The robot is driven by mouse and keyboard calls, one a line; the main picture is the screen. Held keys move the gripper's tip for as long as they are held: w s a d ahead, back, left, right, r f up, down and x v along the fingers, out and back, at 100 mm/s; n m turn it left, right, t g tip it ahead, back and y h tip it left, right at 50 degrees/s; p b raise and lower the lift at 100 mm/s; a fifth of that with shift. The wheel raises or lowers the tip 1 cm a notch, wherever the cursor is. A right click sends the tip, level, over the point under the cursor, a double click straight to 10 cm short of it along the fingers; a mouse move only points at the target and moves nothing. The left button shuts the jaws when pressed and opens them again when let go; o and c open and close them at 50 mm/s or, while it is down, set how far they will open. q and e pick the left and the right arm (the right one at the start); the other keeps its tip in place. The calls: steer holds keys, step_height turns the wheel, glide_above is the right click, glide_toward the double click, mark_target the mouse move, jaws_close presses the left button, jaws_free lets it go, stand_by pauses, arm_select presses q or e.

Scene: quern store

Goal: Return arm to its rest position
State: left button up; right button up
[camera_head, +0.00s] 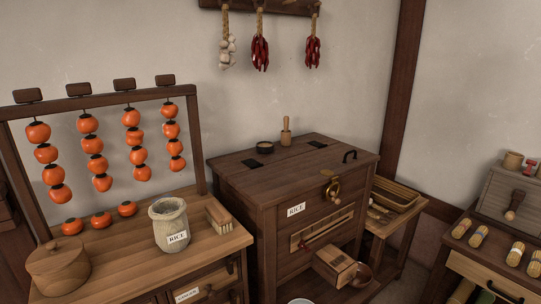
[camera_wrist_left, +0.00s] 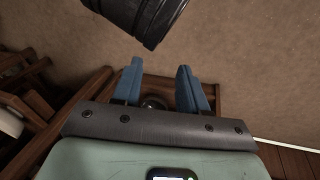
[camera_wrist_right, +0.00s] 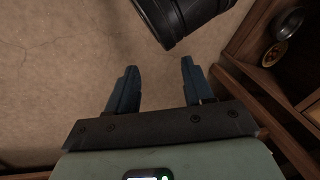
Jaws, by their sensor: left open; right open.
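My left gripper (camera_wrist_left: 160,85) shows in the left wrist view with its two blue fingers apart and nothing between them. My right gripper (camera_wrist_right: 154,82) shows in the right wrist view, also with its fingers apart and empty. Neither arm shows in the head view. A black cylindrical part, likely mine, is at the top of the left wrist view and the right wrist view. Bare floor lies beyond the fingers in both wrist views.
A dark wooden chest (camera_head: 256,185) labelled RICE stands in the middle. A left counter (camera_head: 130,270) bears a rice sack (camera_head: 169,226), a brush (camera_head: 218,214) and a round lidded box (camera_head: 57,267). Persimmons hang on a rack (camera_head: 100,99). A right table (camera_head: 470,265) bears several bundles.

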arm_select(q)
steer(key=s+d+r+g+p, duration=0.1)
steer(key=s+r+p, duration=0.2)
steer(key=r+p, duration=0.2)
steer(key=s+d+r+g+h+p, duration=0.1)
steer(key=s+d+r+p, duration=0.1)
steer(key=r+p, duration=0.4)
steer(key=s+d+r+g+p, duration=0.1)
steer(key=s+r+p, duration=0.2)
steer(key=r+p, duration=0.3)
step_height(320, 180, up, 3)
steer(key=shift+s+d+f+m+g, duration=0.1)
steer(key=shift+s+d+m+g, duration=0.2)
steer(key=shift+m, duration=0.1)
arm_select(e)
steer(key=s+a+r+g, duration=0.1)
steer(key=s+r, duration=0.1)
steer(key=r, duration=0.4)
steer(key=s+a+r+g+y, duration=0.1)
steer(key=s+a+r, duration=0.1)
steer(key=r, duration=0.5)
steer(key=s+a+r+g, duration=0.1)
steer(key=s+r, duration=0.3)
steer(key=r, duration=0.2)
steer(key=shift+s+a+r+n+g, duration=0.2)
steer(key=shift+s+r+n+g, duration=0.1)
steer(key=shift+n, duration=0.1)
steer(key=shift+w, duration=0.1)
steer(key=shift+c, duration=0.8)
